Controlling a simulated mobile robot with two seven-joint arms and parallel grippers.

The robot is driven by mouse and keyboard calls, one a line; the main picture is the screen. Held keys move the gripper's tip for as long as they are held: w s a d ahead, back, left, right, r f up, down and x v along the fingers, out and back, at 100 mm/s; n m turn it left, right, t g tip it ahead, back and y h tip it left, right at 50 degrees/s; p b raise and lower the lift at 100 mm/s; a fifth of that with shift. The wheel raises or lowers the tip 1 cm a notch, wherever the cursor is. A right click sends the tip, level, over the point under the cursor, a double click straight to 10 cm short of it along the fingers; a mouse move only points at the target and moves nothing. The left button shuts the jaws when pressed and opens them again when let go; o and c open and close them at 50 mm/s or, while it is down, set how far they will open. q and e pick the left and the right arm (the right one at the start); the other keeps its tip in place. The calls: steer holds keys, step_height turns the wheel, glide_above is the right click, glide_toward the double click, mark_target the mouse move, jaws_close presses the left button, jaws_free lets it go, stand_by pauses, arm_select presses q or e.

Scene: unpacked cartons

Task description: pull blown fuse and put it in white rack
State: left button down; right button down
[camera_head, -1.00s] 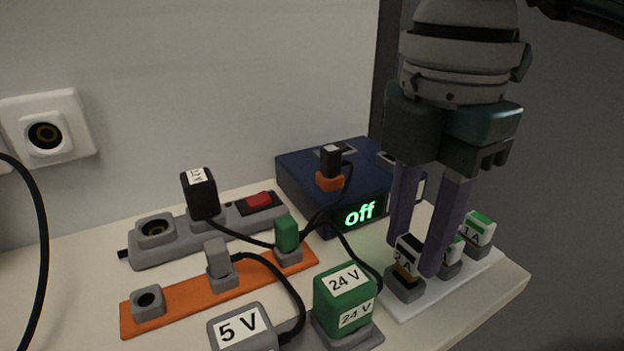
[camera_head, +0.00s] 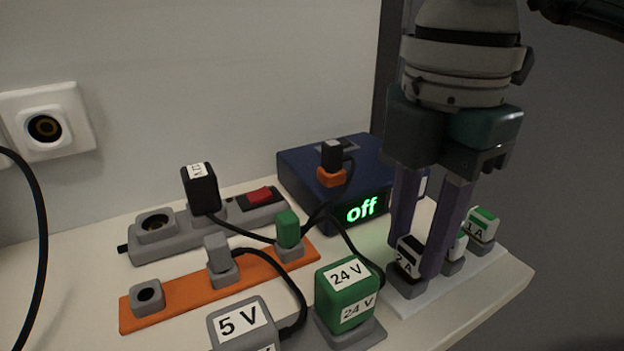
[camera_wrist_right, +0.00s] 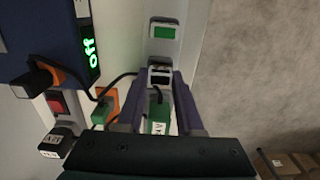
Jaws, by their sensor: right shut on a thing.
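My right gripper (camera_head: 420,262) is shut on a dark fuse with a white 2 A label (camera_head: 407,258), one finger on each side. The fuse stands upright in the nearest grey socket of the white rack (camera_head: 418,301), low against it with no clear gap. It also shows between the fingers in the right wrist view (camera_wrist_right: 160,76). A green-and-white 1 A fuse (camera_head: 482,225) stands in the rack's far socket. A middle fuse (camera_head: 458,246) is mostly hidden behind a finger. Which fuse is blown cannot be told from its look. My left gripper is not in view.
A green 24 V block (camera_head: 345,292) and a grey 5 V block (camera_head: 240,325) are close on the left. An orange strip (camera_head: 180,307) and grey power strip (camera_head: 180,241) carry plugs and loose black cables.

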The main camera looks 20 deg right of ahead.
mark_target(415, 245)
steer(key=shift+f, duration=0.3)
stand_by(0.6)
steer(key=shift+c, duration=2.3)
jaws_free()
step_height(415, 245, up, 9)
steer(key=shift+p, duration=0.85)
steer(key=shift+r, duration=0.5)
